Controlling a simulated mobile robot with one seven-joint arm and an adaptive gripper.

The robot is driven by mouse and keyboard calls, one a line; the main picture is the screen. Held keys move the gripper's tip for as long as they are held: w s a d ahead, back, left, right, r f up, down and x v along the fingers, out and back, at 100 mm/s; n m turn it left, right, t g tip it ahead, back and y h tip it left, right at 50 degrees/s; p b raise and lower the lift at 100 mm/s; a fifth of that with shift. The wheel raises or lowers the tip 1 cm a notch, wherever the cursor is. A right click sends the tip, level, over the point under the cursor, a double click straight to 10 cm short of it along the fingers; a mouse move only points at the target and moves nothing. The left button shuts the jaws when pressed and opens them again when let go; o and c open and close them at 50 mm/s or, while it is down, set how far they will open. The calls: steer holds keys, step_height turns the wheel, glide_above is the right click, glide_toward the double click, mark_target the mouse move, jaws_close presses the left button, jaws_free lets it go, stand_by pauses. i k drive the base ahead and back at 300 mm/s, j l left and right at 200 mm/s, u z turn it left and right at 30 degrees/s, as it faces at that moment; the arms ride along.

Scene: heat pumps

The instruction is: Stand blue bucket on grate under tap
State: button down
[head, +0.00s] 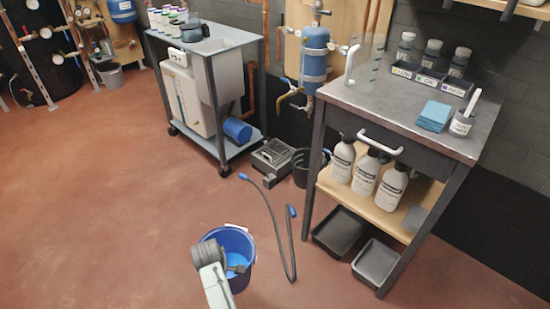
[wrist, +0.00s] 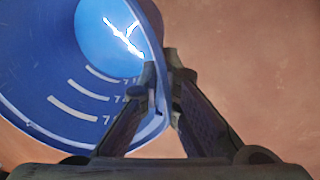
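The blue bucket (head: 247,240) stands upright on the red floor at the front middle, or very near it. In the wrist view the bucket (wrist: 30,110) shows pale measuring marks inside and a bright glare at the bottom; I cannot tell if it holds water. My gripper (wrist: 162,72) straddles the rim, one finger inside and one outside, with the tips closed on the wall. In the head view my gripper (head: 238,268) partly covers the bucket. The grey grate (head: 272,155) sits on the floor by the back wall. The brass tap (head: 290,95) is above it on the wall.
A black bucket (head: 301,168) stands right beside the grate. A hose (head: 275,215) with blue ends lies on the floor between blue bucket and grate. A wheeled cart (head: 208,45) is left, a workbench (head: 400,105) right. The left floor is clear.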

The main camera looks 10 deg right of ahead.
mark_target(278, 152)
steer(key=i+j+z, duration=0.25)
steer(key=i, duration=0.45)
steer(key=i+j+z, duration=0.25)
steer(key=i, duration=0.5)
steer(key=i+j+z, duration=0.25)
steer(key=i+j, duration=0.2)
steer(key=i, duration=0.2)
steer(key=i+j+z, duration=0.25)
steer(key=i+j, duration=0.35)
